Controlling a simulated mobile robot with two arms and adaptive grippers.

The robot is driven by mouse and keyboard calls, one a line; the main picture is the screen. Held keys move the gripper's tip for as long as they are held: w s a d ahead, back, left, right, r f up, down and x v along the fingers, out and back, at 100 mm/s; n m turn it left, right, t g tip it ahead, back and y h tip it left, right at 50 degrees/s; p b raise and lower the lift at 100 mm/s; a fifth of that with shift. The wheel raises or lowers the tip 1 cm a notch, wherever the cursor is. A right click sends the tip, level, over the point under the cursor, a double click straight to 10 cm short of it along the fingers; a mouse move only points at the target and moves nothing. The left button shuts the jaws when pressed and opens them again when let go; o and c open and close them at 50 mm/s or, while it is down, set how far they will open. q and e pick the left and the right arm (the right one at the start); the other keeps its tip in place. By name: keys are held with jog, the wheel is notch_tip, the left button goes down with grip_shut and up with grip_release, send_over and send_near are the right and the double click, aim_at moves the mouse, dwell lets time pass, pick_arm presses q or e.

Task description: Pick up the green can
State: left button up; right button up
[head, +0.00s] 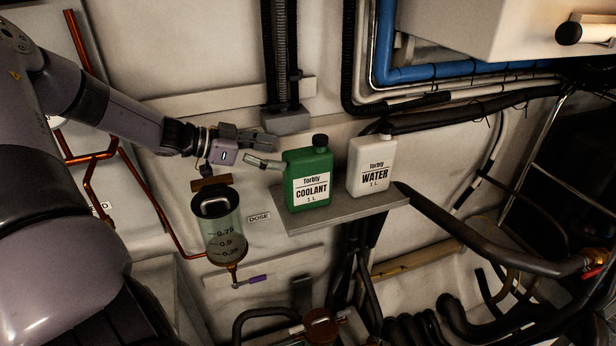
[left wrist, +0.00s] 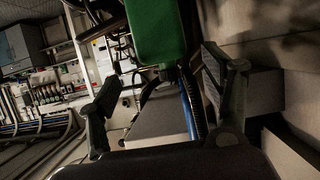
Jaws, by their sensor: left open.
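The green can (head: 307,178), labelled coolant, stands upright on a small grey shelf (head: 345,212). It has a black cap and a label on its front. My left gripper (head: 271,153) is just to the left of the can, near its upper part, with its fingers apart and nothing between them. In the left wrist view the green can (left wrist: 155,30) shows at the top, beyond the open fingers of my left gripper (left wrist: 160,95). I cannot tell from the frames whether a fingertip touches the can. My right gripper is not in view.
A white water can (head: 371,164) stands on the same shelf, right of the green can. A clear dosing cylinder (head: 222,226) with a scale hangs below my left gripper. Black hoses (head: 470,235) run to the right of the shelf, and a ribbed conduit (head: 281,55) rises behind.

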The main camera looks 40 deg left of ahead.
aim_at(283, 157)
pick_arm(q)
jog(key=x, duration=0.4)
jog(key=shift+a+f, duration=0.25)
jog(key=shift+a, duration=0.05)
jog(key=shift+w+d+f, duration=0.1)
jog(key=shift+w+d, duration=0.2)
jog(key=shift+w, duration=0.2)
jog(key=x, duration=0.3)
jog(key=shift+w+f, duration=0.15)
jog(key=shift+f, duration=0.05)
jog(key=shift+w+d+f, duration=0.2)
jog(key=shift+w+d, duration=0.2)
jog(key=shift+w, duration=0.2)
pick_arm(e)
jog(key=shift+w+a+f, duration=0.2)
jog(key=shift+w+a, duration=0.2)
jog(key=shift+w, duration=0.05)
pick_arm(q)
jog(key=shift+c, duration=0.3)
